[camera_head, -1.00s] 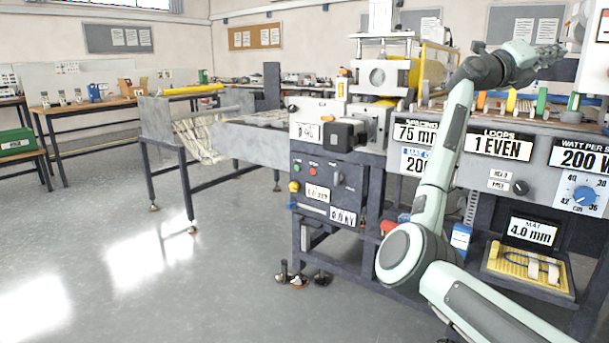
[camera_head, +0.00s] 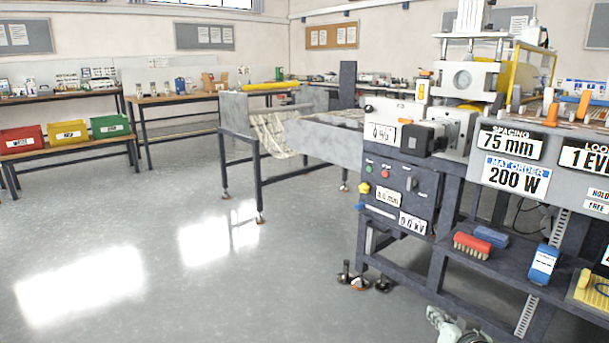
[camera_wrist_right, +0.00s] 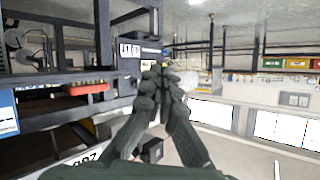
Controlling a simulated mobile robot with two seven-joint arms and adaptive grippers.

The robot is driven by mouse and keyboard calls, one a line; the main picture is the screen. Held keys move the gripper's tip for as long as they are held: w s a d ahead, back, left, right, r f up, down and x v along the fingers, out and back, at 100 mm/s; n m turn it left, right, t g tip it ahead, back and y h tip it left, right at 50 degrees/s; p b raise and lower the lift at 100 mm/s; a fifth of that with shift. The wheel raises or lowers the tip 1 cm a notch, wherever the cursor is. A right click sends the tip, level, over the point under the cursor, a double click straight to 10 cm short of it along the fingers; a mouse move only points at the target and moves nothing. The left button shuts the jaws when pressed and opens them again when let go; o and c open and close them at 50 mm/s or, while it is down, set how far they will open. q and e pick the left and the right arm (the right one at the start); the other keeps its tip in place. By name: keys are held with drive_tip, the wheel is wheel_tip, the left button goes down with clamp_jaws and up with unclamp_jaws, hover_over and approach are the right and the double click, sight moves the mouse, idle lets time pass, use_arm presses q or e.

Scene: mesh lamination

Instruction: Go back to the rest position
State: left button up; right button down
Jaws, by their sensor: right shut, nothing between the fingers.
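My right gripper (camera_wrist_right: 155,78) shows in the right wrist view with its dark fingers together and nothing between them. It points into the open room beside the machine frame and touches nothing that I can see. In the head view only a small pale part of my right arm shows at the bottom edge, right of the middle. My left gripper is in neither view.
The laminating machine (camera_head: 400,195) stands at the right. Coloured bins (camera_head: 65,133) sit on a bench at the far left. The grey floor (camera_head: 200,270) is clear.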

drive_tip(key=s+a+f+n+g, duration=0.1)
drive_tip(key=s+f+g, duration=0.2)
drive_tip(key=s+f, duration=0.5)
drive_tip(key=s+a+f+n+g, duration=0.1)
drive_tip(key=s+f+g, duration=0.3)
drive_tip(key=s, duration=1)
drive_tip(key=s+a+f+n+g+h, duration=0.1)
drive_tip(key=s+a+f+n+g, duration=0.1)
drive_tip(key=s+f, duration=0.9)
drive_tip(key=shift+s+f+g, duration=0.3)
drive_tip(key=shift+s+g, duration=0.2)
drive_tip(key=shift+g, duration=0.3)
